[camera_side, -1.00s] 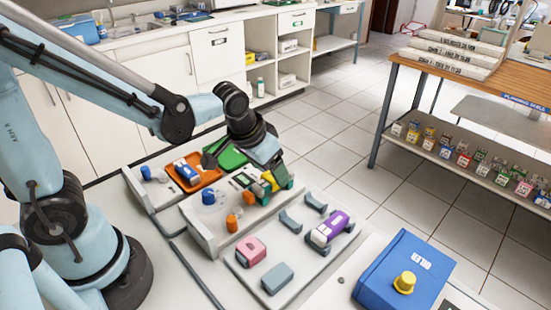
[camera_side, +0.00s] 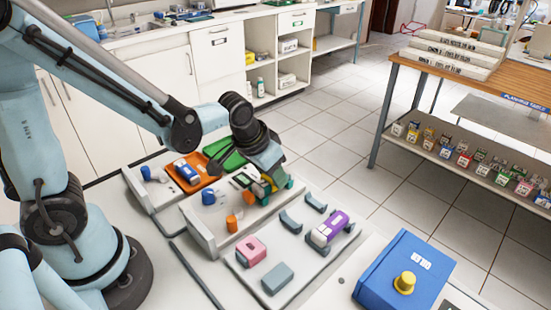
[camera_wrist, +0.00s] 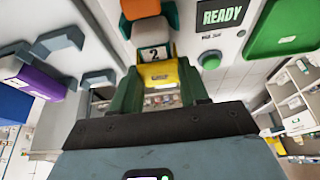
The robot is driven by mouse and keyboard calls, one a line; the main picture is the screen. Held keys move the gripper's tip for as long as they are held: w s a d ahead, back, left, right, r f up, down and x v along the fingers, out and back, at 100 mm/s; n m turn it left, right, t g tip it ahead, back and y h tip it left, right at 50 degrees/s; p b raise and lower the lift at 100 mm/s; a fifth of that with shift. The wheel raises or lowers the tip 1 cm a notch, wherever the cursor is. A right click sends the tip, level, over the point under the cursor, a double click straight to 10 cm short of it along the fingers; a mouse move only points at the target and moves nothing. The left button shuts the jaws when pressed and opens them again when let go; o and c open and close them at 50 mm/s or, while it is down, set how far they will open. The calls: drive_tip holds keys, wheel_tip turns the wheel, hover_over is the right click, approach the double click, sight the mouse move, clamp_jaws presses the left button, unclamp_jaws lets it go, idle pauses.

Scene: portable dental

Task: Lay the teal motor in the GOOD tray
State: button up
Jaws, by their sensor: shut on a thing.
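I see no plainly teal motor. In the side view the yellow motor (camera_side: 266,188) is mostly hidden by my gripper (camera_side: 275,186), at the far end of the grey test bench (camera_side: 198,230). Whether the motor touches the bench is unclear. The green tray (camera_side: 232,160), apparently the GOOD tray, lies empty behind; it also shows at upper right in the wrist view (camera_wrist: 284,32). Its lettering is not readable.
An orange tray (camera_side: 203,183) holds a blue motor (camera_side: 186,171). An orange part (camera_side: 232,222) stands on the bench. The front tray (camera_side: 297,262) holds a purple motor (camera_side: 331,227), a pink block (camera_side: 251,250) and grey cradles. A screen (camera_wrist: 222,14) reads READY.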

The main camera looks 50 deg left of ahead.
drive_tip(key=shift+c, duration=1.3)
clamp_jaws()
drive_tip(key=shift+r, duration=3.8)
